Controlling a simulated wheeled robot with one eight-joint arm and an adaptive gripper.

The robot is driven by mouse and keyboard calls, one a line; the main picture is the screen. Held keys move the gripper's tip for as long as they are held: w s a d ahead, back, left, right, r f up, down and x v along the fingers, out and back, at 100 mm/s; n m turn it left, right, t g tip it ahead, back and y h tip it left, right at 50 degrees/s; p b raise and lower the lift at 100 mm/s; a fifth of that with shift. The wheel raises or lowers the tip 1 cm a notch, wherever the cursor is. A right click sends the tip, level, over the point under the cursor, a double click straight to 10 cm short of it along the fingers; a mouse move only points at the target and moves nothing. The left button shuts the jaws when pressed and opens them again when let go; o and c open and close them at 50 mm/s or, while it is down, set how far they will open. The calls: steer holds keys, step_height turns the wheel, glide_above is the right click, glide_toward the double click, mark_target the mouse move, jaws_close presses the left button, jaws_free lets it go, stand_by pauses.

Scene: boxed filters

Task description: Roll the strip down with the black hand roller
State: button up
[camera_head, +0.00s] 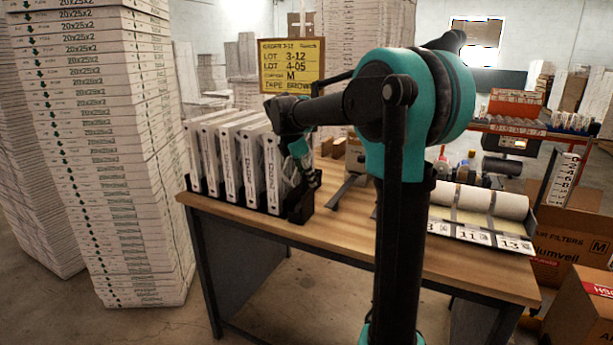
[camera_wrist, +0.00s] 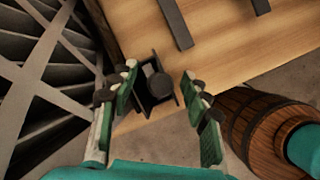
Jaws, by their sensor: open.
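A black piece with a round knob-like top (camera_wrist: 158,84), apparently the hand roller in a dark holder, stands near the table's edge in the wrist view. My gripper (camera_wrist: 159,73) is open, its green fingers on either side of this piece with gaps showing; I cannot tell the height between them. In the head view my gripper (camera_head: 305,165) is at the right end of the row of filters, above a dark block (camera_head: 300,204) at the table's front edge. I cannot make out the strip in either view.
White boxed filters (camera_head: 232,165) stand upright in a black rack just left of my gripper. Dark bars (camera_wrist: 174,22) lie on the wooden table (camera_head: 335,230). Rolls with numbered cards (camera_head: 485,200) sit at the right. A barrel (camera_wrist: 262,135) shows beyond the table edge.

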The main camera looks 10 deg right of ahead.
jaws_close()
steer(key=c, duration=0.8)
jaws_free()
jaws_close()
steer(key=shift+s+d+r, duration=0.1)
steer(key=shift+d+r, duration=0.05)
steer(key=shift+r, duration=0.15)
step_height(320, 180, up, 13)
stand_by(0.5)
